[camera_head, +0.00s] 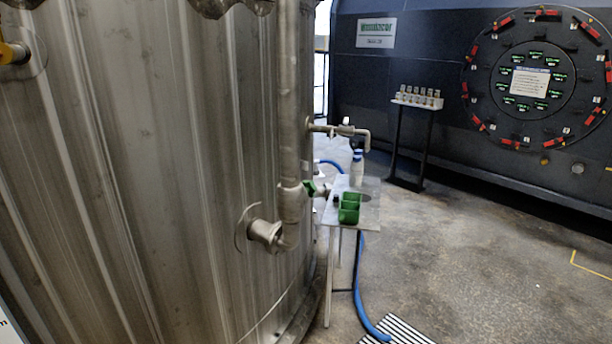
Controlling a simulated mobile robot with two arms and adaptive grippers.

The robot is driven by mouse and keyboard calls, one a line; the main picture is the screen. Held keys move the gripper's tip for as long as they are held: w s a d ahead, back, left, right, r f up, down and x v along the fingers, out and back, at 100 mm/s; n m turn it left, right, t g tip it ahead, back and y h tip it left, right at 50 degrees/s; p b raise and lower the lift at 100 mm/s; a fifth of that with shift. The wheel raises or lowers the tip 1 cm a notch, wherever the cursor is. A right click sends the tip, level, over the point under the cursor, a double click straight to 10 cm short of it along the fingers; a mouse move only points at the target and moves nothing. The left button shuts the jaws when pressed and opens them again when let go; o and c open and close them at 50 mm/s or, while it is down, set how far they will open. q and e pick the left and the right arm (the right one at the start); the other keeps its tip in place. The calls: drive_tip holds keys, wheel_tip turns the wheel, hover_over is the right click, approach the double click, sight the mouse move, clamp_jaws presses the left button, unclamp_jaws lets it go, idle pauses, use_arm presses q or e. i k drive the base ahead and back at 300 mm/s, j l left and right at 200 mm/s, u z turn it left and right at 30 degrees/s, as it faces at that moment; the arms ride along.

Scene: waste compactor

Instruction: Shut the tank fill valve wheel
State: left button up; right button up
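A large ribbed metal tank (150,190) fills the left half of the head view. A vertical pipe (290,100) runs down its right side and bends into the tank at a round flange (264,234). A small green valve handle (310,188) sits beside the pipe above the bend; it is too small to tell whether it is a wheel or how far it is turned. A yellow fitting (12,53) shows at the upper left edge, partly cut off. I cannot tell which is the tank fill valve wheel. Neither of my grippers is in view.
A small metal stand (368,205) with a green bin (349,208) and a bottle stands right of the pipe, below a tap (345,130). A blue hose (358,290) runs down to a floor grate (398,330). A rack of jars (417,97) stands behind. The right floor is clear.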

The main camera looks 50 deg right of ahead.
sight(310, 186)
drive_tip(key=i+l+u, duration=0.15)
drive_tip(key=l, duration=0.85)
drive_tip(key=i+l+u, duration=0.2)
drive_tip(key=l, duration=0.8)
drive_tip(key=k+l+u, duration=0.15)
drive_tip(key=l, duration=0.85)
drive_tip(key=l+u, duration=0.2)
drive_tip(key=l, duration=0.85)
drive_tip(key=l+u, duration=0.15)
drive_tip(key=l, duration=0.85)
drive_tip(key=k, duration=0.05)
